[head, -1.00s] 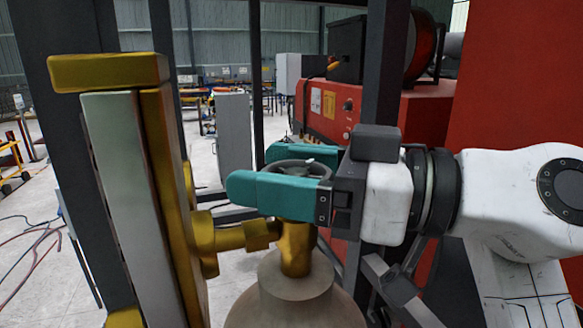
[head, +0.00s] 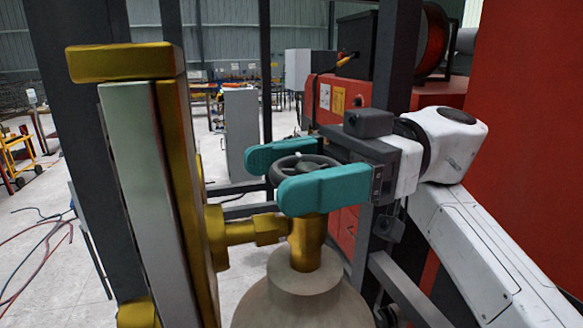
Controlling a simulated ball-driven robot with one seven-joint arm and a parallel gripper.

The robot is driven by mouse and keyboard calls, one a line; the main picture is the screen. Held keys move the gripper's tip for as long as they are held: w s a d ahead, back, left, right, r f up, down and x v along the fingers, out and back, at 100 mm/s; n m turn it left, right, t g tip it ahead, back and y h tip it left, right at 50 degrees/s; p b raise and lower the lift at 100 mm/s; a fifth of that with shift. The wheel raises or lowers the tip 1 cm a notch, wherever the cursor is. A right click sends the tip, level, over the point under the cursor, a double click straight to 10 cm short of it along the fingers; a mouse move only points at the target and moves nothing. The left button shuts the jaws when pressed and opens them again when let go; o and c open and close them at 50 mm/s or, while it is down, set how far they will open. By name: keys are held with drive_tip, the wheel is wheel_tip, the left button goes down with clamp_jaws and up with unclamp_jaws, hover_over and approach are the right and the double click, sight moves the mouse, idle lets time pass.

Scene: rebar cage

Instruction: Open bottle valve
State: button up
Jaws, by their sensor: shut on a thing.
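The bottle valve's dark round handwheel (head: 302,167) sits on top of a brass valve body (head: 306,245), which stands on the neck of a pale gas bottle (head: 303,295). My gripper (head: 286,176) reaches in from the right, with one teal finger on the far side of the handwheel and one on the near side. It is shut on the handwheel, and the near finger hides part of the wheel's rim. A brass fitting (head: 250,231) joins the valve body to the panel on the left.
A tall brass and pale metal panel (head: 140,180) stands close on the left. Dark upright frame posts (head: 393,60) rise around the bottle. A red machine (head: 345,100) stands behind, and a large red surface (head: 530,130) fills the right.

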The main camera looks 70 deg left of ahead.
drive_tip(key=shift+d+r+n+h, duration=0.1)
drive_tip(key=shift+n+h, duration=0.6)
drive_tip(key=shift+h, duration=0.4)
drive_tip(key=o, duration=1)
wheel_tip(320, 180, up, 2)
drive_tip(key=shift+r+b, duration=0.25)
drive_tip(key=shift+b, duration=0.25)
drive_tip(key=s+d+r+b, duration=0.2)
drive_tip(key=s+d+r, duration=0.1)
drive_tip(key=s+d+r+b, duration=0.2)
drive_tip(key=s+d+r, duration=0.1)
drive_tip(key=s+r, duration=0.1)
drive_tip(key=s+d+r+b, duration=0.1)
drive_tip(key=s+d+r, duration=0.2)
drive_tip(key=shift+s+r+b, duration=0.2)
drive_tip(key=shift+s+b, duration=0.15)
drive_tip(key=shift+b, duration=0.05)
